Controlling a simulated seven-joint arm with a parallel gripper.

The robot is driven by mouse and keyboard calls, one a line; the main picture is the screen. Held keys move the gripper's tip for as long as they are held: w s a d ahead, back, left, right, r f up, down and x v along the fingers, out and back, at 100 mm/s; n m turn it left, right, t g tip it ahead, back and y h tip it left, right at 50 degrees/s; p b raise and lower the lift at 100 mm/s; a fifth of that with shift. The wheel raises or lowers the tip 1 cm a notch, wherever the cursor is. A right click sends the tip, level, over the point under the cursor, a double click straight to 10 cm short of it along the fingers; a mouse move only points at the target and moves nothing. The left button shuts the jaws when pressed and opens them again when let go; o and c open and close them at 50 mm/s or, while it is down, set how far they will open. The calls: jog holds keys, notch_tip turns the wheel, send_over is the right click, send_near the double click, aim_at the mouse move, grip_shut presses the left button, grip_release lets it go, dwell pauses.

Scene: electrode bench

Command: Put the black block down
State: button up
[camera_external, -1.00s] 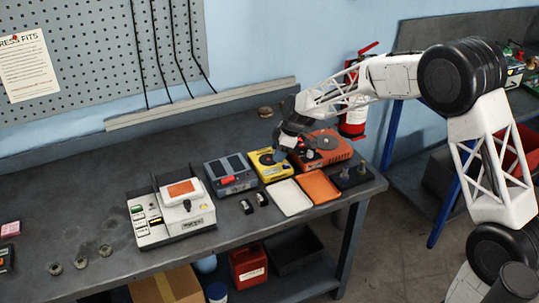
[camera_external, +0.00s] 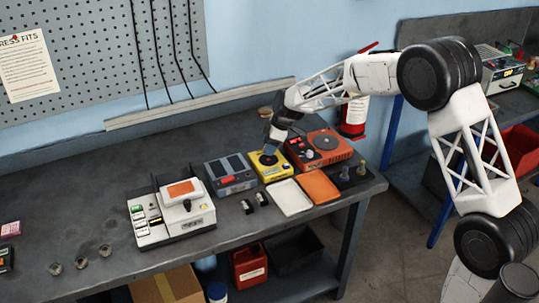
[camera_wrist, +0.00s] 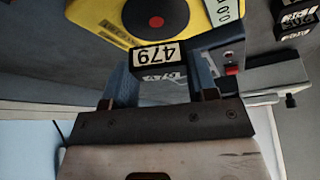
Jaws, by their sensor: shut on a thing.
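My gripper (camera_external: 269,149) is above the yellow device (camera_external: 274,173) on the bench. In the wrist view my gripper (camera_wrist: 162,72) is shut on a black block (camera_wrist: 159,73) with a white label reading 479. The yellow device (camera_wrist: 112,22) shows there behind the block, with its black round disc (camera_wrist: 139,10) and red centre. The block overlaps the device's edge in that view; I cannot tell its height or whether it touches. In the external view the held block is too small to make out.
Two small black blocks (camera_external: 247,206) (camera_external: 262,198) stand in front of the grey device (camera_external: 230,175). A white tray (camera_external: 289,198) and an orange tray (camera_external: 318,187) lie to the right. An orange-red machine (camera_external: 327,148) stands behind them. The bench's left side has free room.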

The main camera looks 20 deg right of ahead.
jog(key=shift+f, duration=1.6)
jog(key=shift+f, duration=0.1)
jog(key=o, duration=1.2)
jog(key=shift+c, duration=0.2)
jog(key=v, duration=1.2)
jog(key=shift+d, duration=0.1)
